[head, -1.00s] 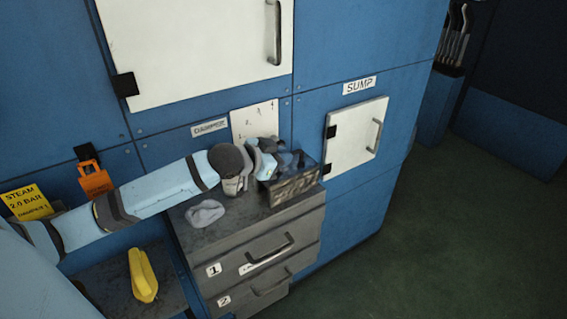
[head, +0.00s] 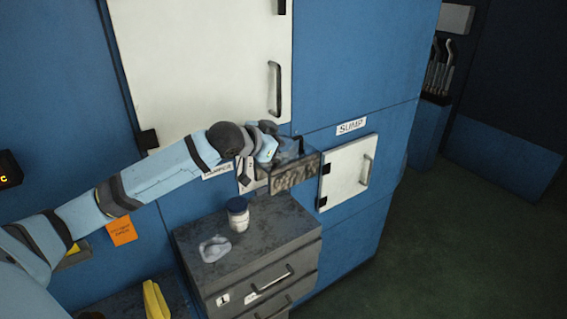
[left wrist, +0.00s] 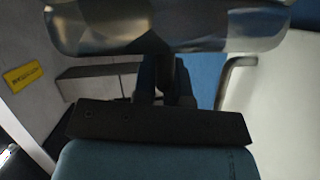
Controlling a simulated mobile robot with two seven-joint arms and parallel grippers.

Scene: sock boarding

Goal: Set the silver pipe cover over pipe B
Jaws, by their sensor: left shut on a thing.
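The silver pipe cover (head: 295,176) is a boxy, mottled, shiny piece in the head view, held above the far right part of the drawer unit's top. My left gripper (head: 284,152) is shut on it. In the left wrist view the cover (left wrist: 165,28) shows as a shiny curved band across the top, with the dark fingers of my left gripper (left wrist: 163,78) at it. The exact grip is partly hidden. I cannot make out pipe B in either view. My right gripper is not in view.
A grey drawer unit (head: 265,275) stands below, with a jar with a dark lid (head: 238,214) and a crumpled grey item (head: 214,249) on top. A white SUMP door (head: 347,172) is right of the cover. A large white door (head: 205,75) is above. Open floor lies right.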

